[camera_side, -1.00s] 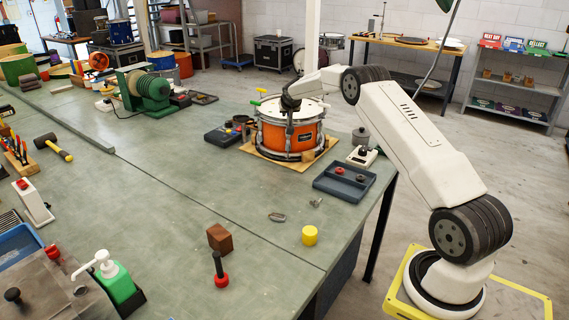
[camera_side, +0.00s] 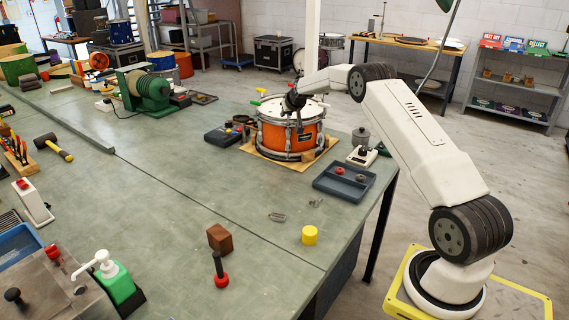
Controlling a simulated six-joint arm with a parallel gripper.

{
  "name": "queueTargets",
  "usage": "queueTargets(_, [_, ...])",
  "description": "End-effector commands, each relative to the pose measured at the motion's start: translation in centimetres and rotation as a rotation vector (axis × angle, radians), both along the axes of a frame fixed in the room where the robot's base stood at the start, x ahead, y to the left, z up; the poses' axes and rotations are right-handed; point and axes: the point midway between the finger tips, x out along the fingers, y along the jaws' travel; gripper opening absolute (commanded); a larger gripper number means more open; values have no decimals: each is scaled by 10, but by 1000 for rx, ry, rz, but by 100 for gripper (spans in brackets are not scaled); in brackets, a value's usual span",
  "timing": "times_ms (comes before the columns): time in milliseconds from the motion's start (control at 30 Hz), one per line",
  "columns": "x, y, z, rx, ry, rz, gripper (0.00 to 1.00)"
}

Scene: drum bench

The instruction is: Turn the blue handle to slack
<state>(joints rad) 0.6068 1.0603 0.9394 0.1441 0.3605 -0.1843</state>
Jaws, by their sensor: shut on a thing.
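An orange snare drum (camera_side: 275,137) with a white head and metal rims stands on a wooden board (camera_side: 262,154) on the green bench. Small coloured handles stick up around its top rim: a yellow one (camera_side: 262,90), a green one (camera_side: 256,103) and a red one (camera_side: 292,84). My gripper (camera_side: 297,111) is at the near top rim of the drum, pointing down. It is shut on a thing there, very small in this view. I cannot make out the blue handle; my gripper covers that part of the rim.
A dark tray with small parts (camera_side: 222,136) lies left of the drum. A brown block (camera_side: 220,238) and a yellow cylinder (camera_side: 309,235) stand in front. The bench between is mostly clear.

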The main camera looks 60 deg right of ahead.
Motion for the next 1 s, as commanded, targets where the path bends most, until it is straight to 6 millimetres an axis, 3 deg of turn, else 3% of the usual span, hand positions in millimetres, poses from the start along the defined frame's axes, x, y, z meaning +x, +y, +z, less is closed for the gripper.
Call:
queueTargets(433, [0,0,0,-1,2,7,0])
queueTargets(467, [0,0,0,-1,2,7,21])
queueTargets(567, [0,0,0,-1,2,7,53])
queueTargets(1000, [-1,1,2,-1,0,6,53])
